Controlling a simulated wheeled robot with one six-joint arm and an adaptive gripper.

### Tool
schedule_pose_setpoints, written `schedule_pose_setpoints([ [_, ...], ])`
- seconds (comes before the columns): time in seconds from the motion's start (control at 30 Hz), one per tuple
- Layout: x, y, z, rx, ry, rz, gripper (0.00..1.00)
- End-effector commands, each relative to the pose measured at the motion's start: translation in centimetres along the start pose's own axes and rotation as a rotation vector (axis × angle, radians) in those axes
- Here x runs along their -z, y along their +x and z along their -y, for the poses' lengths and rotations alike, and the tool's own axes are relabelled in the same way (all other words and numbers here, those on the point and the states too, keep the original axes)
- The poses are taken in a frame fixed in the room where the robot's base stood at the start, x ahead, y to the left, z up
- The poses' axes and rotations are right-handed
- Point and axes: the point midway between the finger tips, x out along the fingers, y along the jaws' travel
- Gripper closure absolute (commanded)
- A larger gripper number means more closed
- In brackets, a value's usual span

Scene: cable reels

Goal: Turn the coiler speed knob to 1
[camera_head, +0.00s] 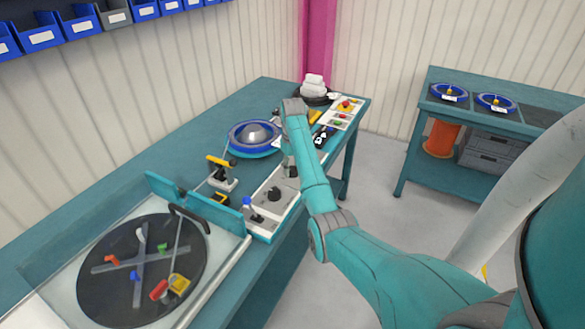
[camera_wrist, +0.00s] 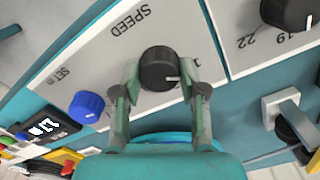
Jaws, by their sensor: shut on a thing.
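The black speed knob (camera_wrist: 160,68) sits on a white panel (camera_wrist: 110,50) marked SPEED in the wrist view. My gripper (camera_wrist: 160,78) is shut on the knob, one finger on each side. In the head view my gripper (camera_head: 291,166) is down at the far end of the white control panel (camera_head: 260,212), and my arm hides most of the speed knob.
A blue knob (camera_wrist: 86,107) marked SET m and a small display (camera_wrist: 47,126) sit beside the speed knob. Another black knob (camera_wrist: 290,12) is on the neighbouring panel, with a lever (camera_wrist: 288,110) nearby. A blue reel (camera_head: 254,138) lies on the bench behind my gripper.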

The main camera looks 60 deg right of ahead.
Motion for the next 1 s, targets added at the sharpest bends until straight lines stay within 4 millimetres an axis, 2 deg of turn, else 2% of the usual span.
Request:
schedule_pose_setpoints([
  [0.37, -0.06, 0.11, 0.03, 0.001, -0.006, 0.002, 0.93],
  [0.4, -0.06, 0.11, 0.03, 0.001, -0.005, 0.002, 0.53],
  [0.5, -0.05, 0.09, 0.02, 0.001, -0.005, 0.002, 0.33],
  [0.83, -0.02, 0.03, 0.01, 0.000, 0.002, 0.001, 0.33],
  [1.0, -0.01, 0.02, 0.00, 0.000, 0.073, 0.001, 0.33],
])
